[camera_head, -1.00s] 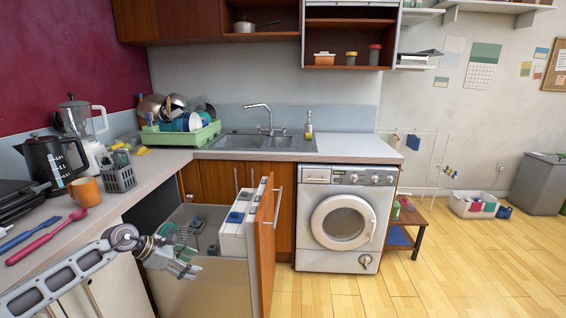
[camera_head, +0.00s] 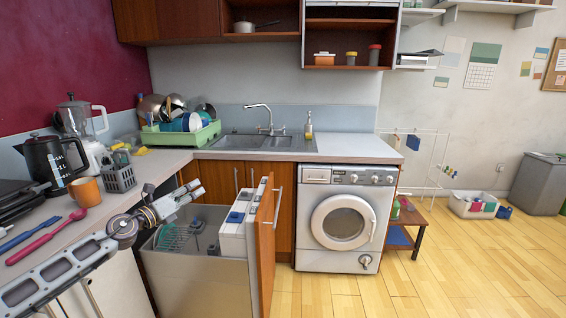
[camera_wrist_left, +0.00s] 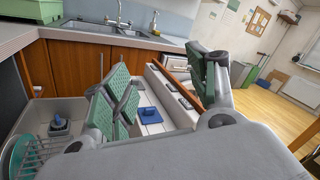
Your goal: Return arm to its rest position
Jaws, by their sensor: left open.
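My left arm comes in from the lower left in the head view. Its gripper (camera_head: 192,190) is open and empty, raised above the open dishwasher (camera_head: 195,285) near the counter's edge. In the left wrist view the two green-padded fingers (camera_wrist_left: 165,95) stand wide apart with nothing between them. Behind and below them lie the dishwasher's white inner door with a blue piece (camera_wrist_left: 148,115), a rack and a teal plate (camera_wrist_left: 22,155). My right gripper is in neither view.
The dishwasher's wooden front (camera_head: 266,250) stands open. The counter (camera_head: 60,215) at left holds a pink spoon (camera_head: 47,237), an orange mug (camera_head: 85,190), a kettle (camera_head: 52,165) and a grey cutlery basket (camera_head: 120,178). A green dish rack (camera_head: 180,136) stands by the sink (camera_head: 262,142).

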